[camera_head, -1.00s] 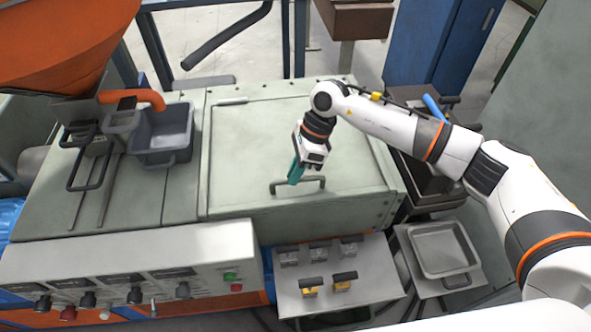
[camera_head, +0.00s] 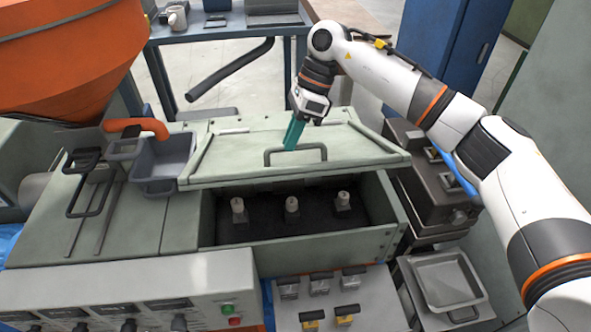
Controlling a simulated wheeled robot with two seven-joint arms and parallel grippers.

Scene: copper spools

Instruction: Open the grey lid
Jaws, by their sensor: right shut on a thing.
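The grey lid (camera_head: 235,162) is tilted up, its front edge raised above the grey-green box (camera_head: 290,244). Its dark bar handle (camera_head: 268,157) stands near the front edge. My right gripper (camera_head: 292,140), with teal fingers, is shut on the handle near its middle. The back of the interior is hidden under the lid. My left gripper is not in view.
A grey bin (camera_head: 163,165) stands left of the lid, by the orange hopper (camera_head: 65,60). A control panel (camera_head: 140,300) and a plate with clamps (camera_head: 340,295) are in front. A metal tray (camera_head: 447,285) is at the lower right.

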